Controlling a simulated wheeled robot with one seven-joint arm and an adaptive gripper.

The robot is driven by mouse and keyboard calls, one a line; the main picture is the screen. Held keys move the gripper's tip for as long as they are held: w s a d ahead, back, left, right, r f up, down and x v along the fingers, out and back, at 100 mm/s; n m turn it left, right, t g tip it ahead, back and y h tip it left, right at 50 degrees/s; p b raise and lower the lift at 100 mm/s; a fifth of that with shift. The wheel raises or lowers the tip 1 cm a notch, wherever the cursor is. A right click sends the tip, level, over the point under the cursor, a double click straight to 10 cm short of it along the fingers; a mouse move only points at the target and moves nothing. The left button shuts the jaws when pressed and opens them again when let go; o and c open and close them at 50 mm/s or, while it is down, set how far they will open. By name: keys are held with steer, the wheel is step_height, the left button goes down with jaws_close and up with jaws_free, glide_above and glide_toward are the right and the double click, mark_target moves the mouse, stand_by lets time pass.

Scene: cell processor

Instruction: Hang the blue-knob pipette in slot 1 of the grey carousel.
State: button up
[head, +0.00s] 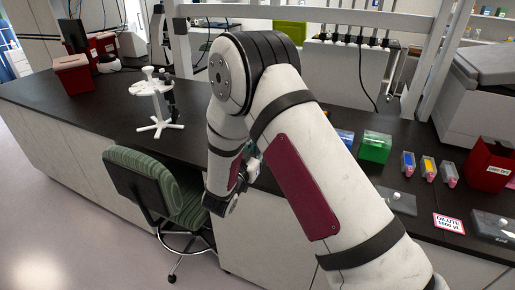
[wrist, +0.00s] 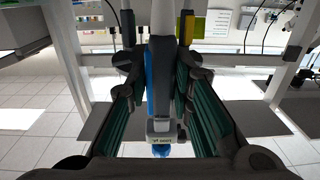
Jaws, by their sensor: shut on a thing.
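The blue-knob pipette (wrist: 153,90) stands lengthwise between my fingers in the wrist view, with its blue knob (wrist: 161,151) at the near end. My gripper (wrist: 157,62) is shut on its body. The pipette's far tip runs out of the top of the frame. In the head view my arm hides most of the gripper and the pipette. The pale grey carousel (head: 155,88) stands on the dark bench at the left, well apart from my gripper. A dark pipette (head: 172,102) shows at its right side. Slot numbers are too small to read.
A green box (head: 375,147) and several coloured small containers (head: 428,168) stand on the right bench, near a red bin (head: 488,165). Another red bin (head: 73,74) is at the far left. A green chair (head: 160,190) stands before the bench.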

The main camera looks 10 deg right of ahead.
steer(key=b+x, duration=0.3)
steer(key=x, duration=0.4)
steer(key=shift+d, duration=0.3)
steer(key=shift+w, duration=0.1)
steer(key=shift+b+x, duration=0.65)
steer(key=shift+x, duration=0.85)
steer(key=shift+w+d, duration=0.15)
steer(key=shift+d, duration=0.05)
steer(key=shift+w+d, duration=0.2)
steer(key=shift+w, duration=0.15)
steer(key=shift+f+b, duration=0.3)
steer(key=shift+f, duration=0.05)
stand_by(0.4)
steer(key=o, duration=0.8)
